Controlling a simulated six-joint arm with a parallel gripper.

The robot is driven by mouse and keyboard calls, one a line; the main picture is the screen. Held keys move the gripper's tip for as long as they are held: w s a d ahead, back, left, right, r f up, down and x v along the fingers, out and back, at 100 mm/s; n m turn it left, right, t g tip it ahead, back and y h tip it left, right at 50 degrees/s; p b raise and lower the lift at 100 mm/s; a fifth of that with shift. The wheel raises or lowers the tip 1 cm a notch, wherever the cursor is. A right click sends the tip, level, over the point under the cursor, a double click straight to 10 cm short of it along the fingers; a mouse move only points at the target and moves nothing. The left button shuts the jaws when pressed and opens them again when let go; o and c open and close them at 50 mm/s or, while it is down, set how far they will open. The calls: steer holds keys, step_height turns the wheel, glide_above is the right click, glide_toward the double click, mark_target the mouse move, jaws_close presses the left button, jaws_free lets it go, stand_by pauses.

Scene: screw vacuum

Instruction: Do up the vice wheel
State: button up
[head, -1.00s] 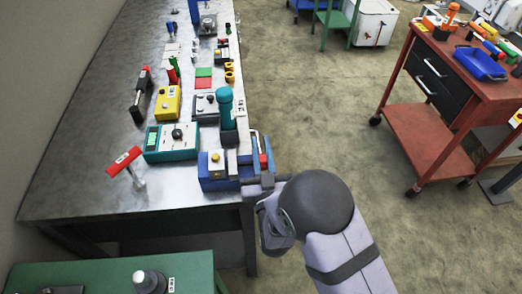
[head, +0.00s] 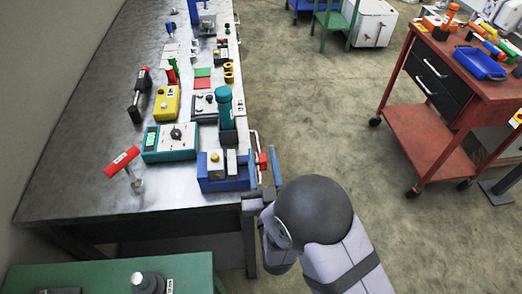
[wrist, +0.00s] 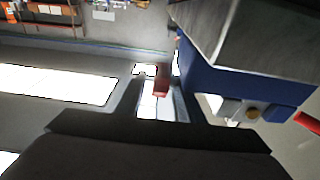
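The blue vice (head: 238,184) sits at the right front corner of the metal bench, with a pale metal block and a yellow-topped piece on it. A small red part (head: 262,162), which looks like its wheel or handle, sticks out on the vice's right side. My gripper (head: 267,168) is beside the vice, just off the bench edge, with its fingers around the red part. In the wrist view the red part (wrist: 160,82) shows between the spread fingertips, with gaps on both sides. The blue vice body (wrist: 225,85) is at the right there. Whether a finger touches the red part is unclear.
A teal cylinder (head: 225,105) stands just behind the vice. A teal box with a dial (head: 172,143) and a red-handled tool (head: 122,161) are to the left. A green table (head: 110,275) is in front. The floor between the bench and the red cart (head: 435,160) is clear.

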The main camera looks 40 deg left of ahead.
mark_target(263, 165)
steer(key=shift+b+v, duration=0.4)
steer(key=shift+v, duration=1.5)
steer(key=shift+r, duration=0.1)
steer(key=r+p, duration=0.1)
steer(key=p, duration=0.3)
steer(key=shift+g+h, duration=0.3)
steer(key=shift+f+p, duration=0.2)
steer(key=shift+p, duration=0.75)
steer(key=shift+w+a+f, duration=0.1)
steer(key=shift+f, duration=0.05)
steer(key=p+x, duration=0.2)
steer(key=x, duration=0.5)
steer(key=shift+f, duration=0.2)
jaws_close()
